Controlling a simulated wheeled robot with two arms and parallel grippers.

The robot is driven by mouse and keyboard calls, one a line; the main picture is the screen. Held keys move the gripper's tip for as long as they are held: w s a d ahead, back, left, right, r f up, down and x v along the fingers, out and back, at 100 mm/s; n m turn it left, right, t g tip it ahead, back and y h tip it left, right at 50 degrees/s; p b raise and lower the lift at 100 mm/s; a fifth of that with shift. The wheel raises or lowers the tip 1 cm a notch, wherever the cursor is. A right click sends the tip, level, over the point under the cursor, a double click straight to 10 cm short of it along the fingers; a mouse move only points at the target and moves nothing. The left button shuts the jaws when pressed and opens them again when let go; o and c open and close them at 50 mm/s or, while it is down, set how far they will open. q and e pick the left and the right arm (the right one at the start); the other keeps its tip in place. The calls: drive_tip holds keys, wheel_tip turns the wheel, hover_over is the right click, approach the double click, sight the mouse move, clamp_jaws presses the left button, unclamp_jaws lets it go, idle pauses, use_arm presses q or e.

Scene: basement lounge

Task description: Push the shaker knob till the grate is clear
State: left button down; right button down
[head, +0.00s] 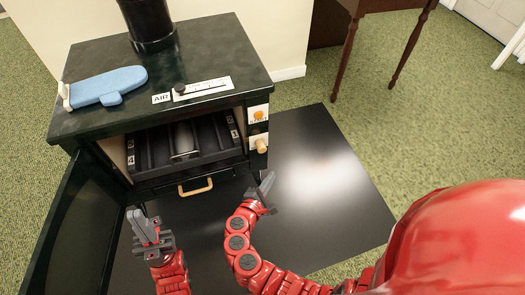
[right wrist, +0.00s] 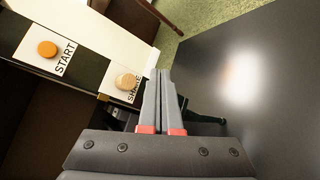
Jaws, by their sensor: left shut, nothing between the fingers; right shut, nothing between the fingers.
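The shaker knob (head: 262,146) is a round, light wooden knob low on the stove's right front edge. It also shows in the right wrist view (right wrist: 126,82), beside a partly hidden label. My right gripper (head: 267,185) is shut and empty, just below the knob; in its wrist view the fingertips (right wrist: 160,73) are right of the knob, and contact cannot be told. The dark grate (head: 210,136) lies in the open firebox, with a greyish piece (head: 182,139) in its middle; how much ash lies there is unclear. My left gripper (head: 146,226) is shut and empty, in front of the stove.
An orange START button (head: 259,115) sits above the knob. The stove door (head: 85,225) hangs open at left. A drawer handle (head: 196,187) is below the firebox. A blue mitt (head: 108,87) and a slider plate (head: 203,88) lie on top. The dark floor plate (head: 325,170) is clear at right.

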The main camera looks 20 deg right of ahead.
sight(262, 151)
drive_tip(key=w+b, duration=0.1)
drive_tip(key=w, duration=0.6)
drive_tip(key=shift+w+b, duration=0.3)
drive_tip(key=shift+b, duration=0.05)
drive_tip(key=shift+w+a, duration=0.1)
idle(1.6)
drive_tip(key=shift+w, duration=0.35)
drive_tip(key=shift+w+a, duration=0.1)
drive_tip(key=shift+w, duration=1.2)
idle(1.1)
drive_tip(key=shift+s, duration=0.1)
drive_tip(key=shift+s+p, duration=0.6)
drive_tip(key=shift+s, duration=1.05)
